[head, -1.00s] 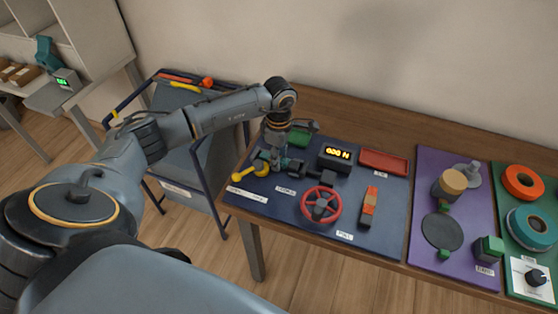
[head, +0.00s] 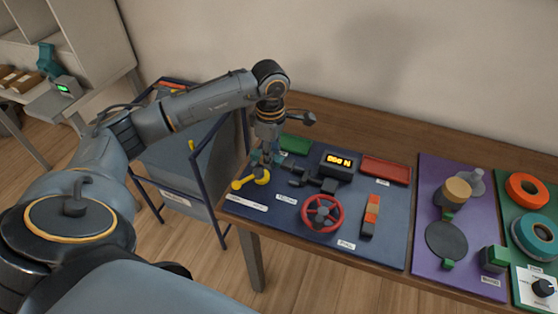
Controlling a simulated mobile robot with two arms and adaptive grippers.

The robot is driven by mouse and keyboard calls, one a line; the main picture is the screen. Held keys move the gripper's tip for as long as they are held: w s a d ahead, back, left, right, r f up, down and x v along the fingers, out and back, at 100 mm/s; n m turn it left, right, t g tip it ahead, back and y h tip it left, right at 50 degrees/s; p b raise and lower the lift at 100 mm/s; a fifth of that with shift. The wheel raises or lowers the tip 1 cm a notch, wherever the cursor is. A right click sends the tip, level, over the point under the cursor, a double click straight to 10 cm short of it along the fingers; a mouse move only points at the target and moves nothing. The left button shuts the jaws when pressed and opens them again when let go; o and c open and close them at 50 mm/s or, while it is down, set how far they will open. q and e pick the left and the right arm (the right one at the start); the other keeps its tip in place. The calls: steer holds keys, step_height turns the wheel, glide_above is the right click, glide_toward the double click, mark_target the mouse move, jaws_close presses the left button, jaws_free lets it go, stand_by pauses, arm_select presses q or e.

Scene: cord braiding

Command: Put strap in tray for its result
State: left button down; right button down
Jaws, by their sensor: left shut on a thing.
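My left gripper (head: 266,161) is shut, low over the left end of the dark blue mat, just left of the green tray. A small teal piece (head: 254,156) shows at its fingers; it appears to be the strap, mostly hidden by the gripper. The green tray (head: 296,145) and the red tray (head: 386,169) lie along the back of the mat, and I see nothing in the red one. The tester's display (head: 340,161) is lit, with its dark clamps (head: 308,177) in front and to the left. My right gripper is not in view.
A yellow lever (head: 250,180) lies just below my gripper. A red handwheel (head: 322,213) and an orange-and-black block (head: 370,215) stand further right on the mat (head: 285,222). A purple mat (head: 428,190) with fixtures adjoins at right. A blue-framed cart (head: 205,150) stands left.

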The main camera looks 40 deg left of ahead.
arm_select(q)
steer(key=s+r+b, duration=0.3)
steer(key=s+r, duration=0.3)
steer(key=s, duration=0.5)
steer(key=d+f+m, duration=0.3)
steer(key=d+m, duration=1.1)
steer(key=m, duration=0.6)
steer(key=shift+s+m, duration=0.3)
